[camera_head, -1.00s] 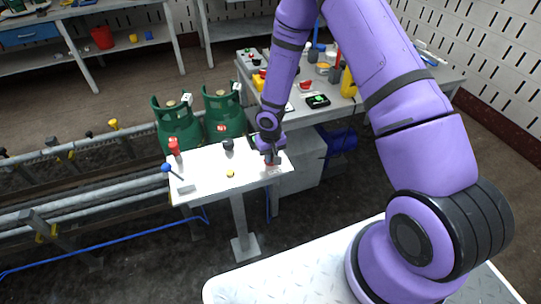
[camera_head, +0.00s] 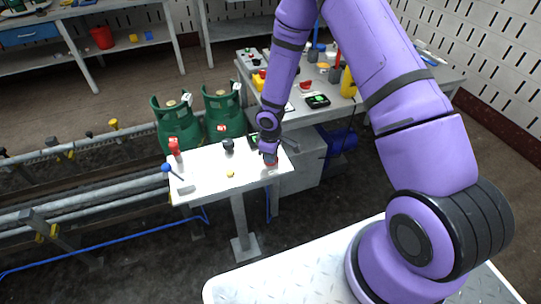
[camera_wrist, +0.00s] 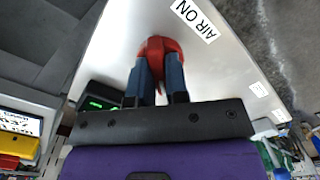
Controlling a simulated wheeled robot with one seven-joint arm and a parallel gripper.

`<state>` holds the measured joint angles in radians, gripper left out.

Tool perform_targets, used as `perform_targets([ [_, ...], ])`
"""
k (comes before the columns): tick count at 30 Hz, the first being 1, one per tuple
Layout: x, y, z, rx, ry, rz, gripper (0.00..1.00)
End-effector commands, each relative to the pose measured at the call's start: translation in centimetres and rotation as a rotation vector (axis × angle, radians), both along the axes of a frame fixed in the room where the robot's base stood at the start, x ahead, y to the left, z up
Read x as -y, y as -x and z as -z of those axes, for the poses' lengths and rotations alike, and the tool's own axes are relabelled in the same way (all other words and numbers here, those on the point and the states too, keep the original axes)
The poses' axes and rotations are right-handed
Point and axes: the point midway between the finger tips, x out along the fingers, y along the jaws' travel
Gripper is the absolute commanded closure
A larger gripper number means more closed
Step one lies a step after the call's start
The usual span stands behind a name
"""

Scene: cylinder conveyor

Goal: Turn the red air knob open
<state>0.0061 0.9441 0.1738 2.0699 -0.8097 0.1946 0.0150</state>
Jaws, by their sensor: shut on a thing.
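The red air knob (camera_wrist: 158,48) sits on the white control panel, beside a label reading "AIR ON" (camera_wrist: 197,20) in the wrist view. My gripper (camera_wrist: 158,72) is shut on the knob, with one dark finger on each side of its raised middle. In the head view my gripper (camera_head: 270,157) is at the right end of the white panel (camera_head: 205,180), and only a little red shows under it. The fingers hide part of the knob in the wrist view.
The panel also carries a red knob (camera_head: 174,147), a black knob (camera_head: 228,145), a yellow button (camera_head: 230,174) and a blue-tipped lever (camera_head: 167,168). Green gas cylinders (camera_head: 224,112) stand behind it. A cluttered workbench (camera_head: 350,107) is at the back right.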

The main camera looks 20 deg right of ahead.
Motion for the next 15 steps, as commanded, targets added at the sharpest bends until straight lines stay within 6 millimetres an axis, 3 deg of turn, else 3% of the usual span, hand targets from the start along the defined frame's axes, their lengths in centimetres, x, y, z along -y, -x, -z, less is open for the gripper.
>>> perform_targets([
  [15,0.04,-0.07,-0.05,0.002,0.0,-0.463,1.0],
])
